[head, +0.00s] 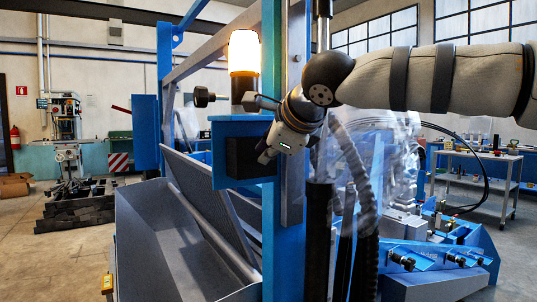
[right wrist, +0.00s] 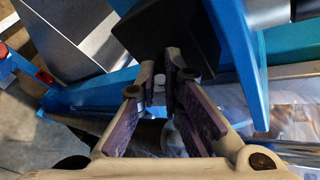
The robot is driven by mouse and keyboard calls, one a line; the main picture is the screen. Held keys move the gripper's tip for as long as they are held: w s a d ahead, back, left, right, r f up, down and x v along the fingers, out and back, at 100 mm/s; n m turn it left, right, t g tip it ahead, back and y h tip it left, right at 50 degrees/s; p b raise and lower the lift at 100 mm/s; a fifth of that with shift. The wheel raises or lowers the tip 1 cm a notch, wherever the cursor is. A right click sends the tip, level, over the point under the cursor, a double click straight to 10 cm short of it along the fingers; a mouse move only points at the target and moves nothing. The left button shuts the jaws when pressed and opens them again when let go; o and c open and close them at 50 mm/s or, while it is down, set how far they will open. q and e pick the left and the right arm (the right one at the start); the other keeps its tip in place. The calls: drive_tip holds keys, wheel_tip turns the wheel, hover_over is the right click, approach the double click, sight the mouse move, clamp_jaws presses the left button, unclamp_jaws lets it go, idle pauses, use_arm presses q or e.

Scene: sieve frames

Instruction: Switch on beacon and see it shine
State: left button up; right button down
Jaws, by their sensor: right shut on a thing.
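The beacon (head: 244,55) stands upright on a black base on top of the blue bracket (head: 226,129) in the head view. Its dome glows bright yellow-white with an amber lower edge. A black box (head: 240,158) sits at the bracket, below the beacon; it also shows in the right wrist view (right wrist: 165,35). My right gripper (head: 266,154) is at the right side of this box, its fingers (right wrist: 158,72) close together there. It is shut on a small part at the black box, mostly hidden between the fingertips. My left gripper is not in view.
A blue upright post (head: 284,240) stands close beside my right gripper. A grey sloped trough (head: 165,235) lies below the bracket. A black knob (head: 203,97) sticks out left of the beacon. The floor at the left (head: 60,260) is open.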

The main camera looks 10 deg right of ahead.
drive_tip(key=c, duration=1.7)
unclamp_jaws()
drive_tip(key=v, duration=1.2)
drive_tip(key=shift+d, duration=0.1)
